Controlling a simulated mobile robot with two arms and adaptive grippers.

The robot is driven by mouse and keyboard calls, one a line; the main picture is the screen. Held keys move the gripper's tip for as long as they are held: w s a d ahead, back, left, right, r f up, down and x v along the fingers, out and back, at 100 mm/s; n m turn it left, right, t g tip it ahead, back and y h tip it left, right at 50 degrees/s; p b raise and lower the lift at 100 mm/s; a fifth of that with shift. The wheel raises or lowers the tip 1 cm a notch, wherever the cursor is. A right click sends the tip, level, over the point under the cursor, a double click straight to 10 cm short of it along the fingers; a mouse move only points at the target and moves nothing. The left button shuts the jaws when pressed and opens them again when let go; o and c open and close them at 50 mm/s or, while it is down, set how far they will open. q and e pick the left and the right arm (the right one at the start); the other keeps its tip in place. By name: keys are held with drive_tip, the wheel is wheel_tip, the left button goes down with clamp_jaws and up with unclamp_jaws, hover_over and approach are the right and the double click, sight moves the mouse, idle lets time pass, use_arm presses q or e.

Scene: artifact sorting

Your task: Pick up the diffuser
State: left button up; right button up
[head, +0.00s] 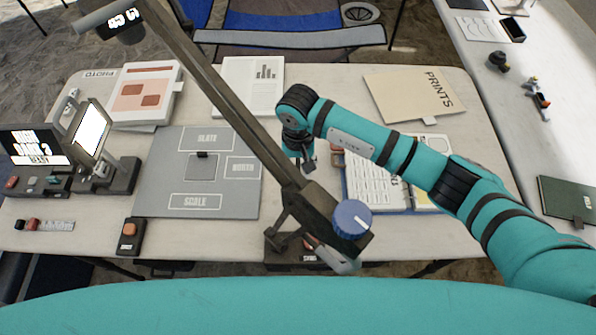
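A bright white panel (91,130) in a dark frame stands tilted at the left of the table; it may be the diffuser, but no label shows this. My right arm reaches in from the right, and its gripper (306,165) points down over the middle of the table, right of the grey mat. A dark slanting beam partly hides the gripper, and I cannot see its fingers clearly. It is well away from the white panel. My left gripper is not in view.
The grey marked mat (150,190) lies at centre left. The dark beam (225,100) with a blue knob (352,219) crosses above the table. A blue-edged open binder (375,185) lies under my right arm. A folder (413,95) and papers line the back. A blue chair stands behind.

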drive_tip(key=shift+f, duration=0.1)
clamp_jaws()
idle(0.5)
